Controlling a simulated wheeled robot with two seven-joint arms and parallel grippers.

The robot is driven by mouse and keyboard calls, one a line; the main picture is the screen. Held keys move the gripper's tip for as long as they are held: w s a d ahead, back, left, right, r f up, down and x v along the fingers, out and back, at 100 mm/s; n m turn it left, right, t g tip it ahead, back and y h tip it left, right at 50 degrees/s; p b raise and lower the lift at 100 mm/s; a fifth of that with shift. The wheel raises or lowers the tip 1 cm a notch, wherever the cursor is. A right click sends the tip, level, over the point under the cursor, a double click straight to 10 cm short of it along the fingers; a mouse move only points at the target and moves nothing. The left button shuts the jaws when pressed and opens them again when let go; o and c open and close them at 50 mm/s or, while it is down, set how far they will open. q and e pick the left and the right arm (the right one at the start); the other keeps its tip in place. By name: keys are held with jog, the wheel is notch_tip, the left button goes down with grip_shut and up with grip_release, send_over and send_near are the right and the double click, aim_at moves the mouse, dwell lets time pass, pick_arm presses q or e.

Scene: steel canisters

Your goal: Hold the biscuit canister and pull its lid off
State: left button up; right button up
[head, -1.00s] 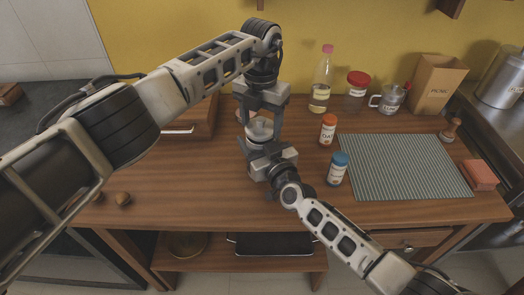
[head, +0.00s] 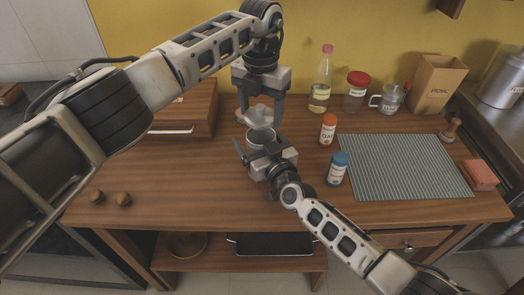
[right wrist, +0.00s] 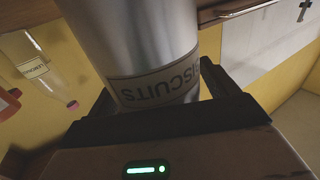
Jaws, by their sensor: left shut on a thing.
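The steel biscuit canister (head: 261,141) stands upright on the table, its top rim uncovered. In the right wrist view its body, with the biscuits label (right wrist: 160,88), is upside down. My left gripper (head: 260,115) points down and is shut on the lid (head: 259,113), holding it just above the canister, slightly tilted. My right gripper (head: 262,150) reaches in from the front, with its fingers on either side of the canister. Its jaws look open around the body, with little room beside it. The right gripper's body hides the canister's lower part.
An orange-capped jar (head: 328,130) and a blue-capped jar (head: 337,168) stand close to the right. Behind are a bottle (head: 321,85), a red-lidded jar (head: 356,92) and a metal jug (head: 388,100). A wooden box (head: 190,112) is at left. The striped mat (head: 400,168) is bare.

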jog(key=v, duration=1.2)
